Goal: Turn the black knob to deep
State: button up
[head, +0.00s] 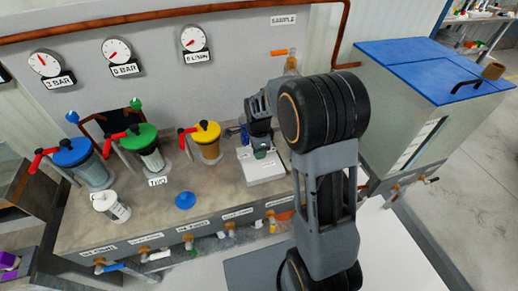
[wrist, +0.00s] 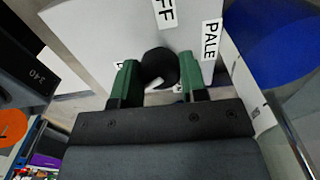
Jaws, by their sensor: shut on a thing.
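The black knob (wrist: 160,66) sits on the face of a pale grey box between the two green fingertips of my gripper (wrist: 158,76) in the wrist view. The fingers are shut on it from both sides. A label reading PALE (wrist: 211,40) is to the right of the knob, and one ending in FF (wrist: 163,12) is above it. A third label (wrist: 118,64) is mostly hidden behind the left finger. Which way the knob points is not clear. In the head view my gripper (head: 260,148) is at the pale box (head: 265,174), and the knob is hidden.
Blue, green and yellow lidded vessels with red handles (head: 207,134) stand left of the box. A white jug (head: 110,207) and a blue disc (head: 185,200) are on the bench. A large blue-lidded tank (head: 425,70) stands at the right. Gauges hang on the wall behind.

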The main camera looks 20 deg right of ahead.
jog(key=shift+m, duration=0.4)
jog(key=o, duration=0.9)
notch_tip(320, 180, up, 14)
jog(key=shift+f+p, duration=0.1)
jog(key=shift+p, duration=0.2)
dwell(0.6)
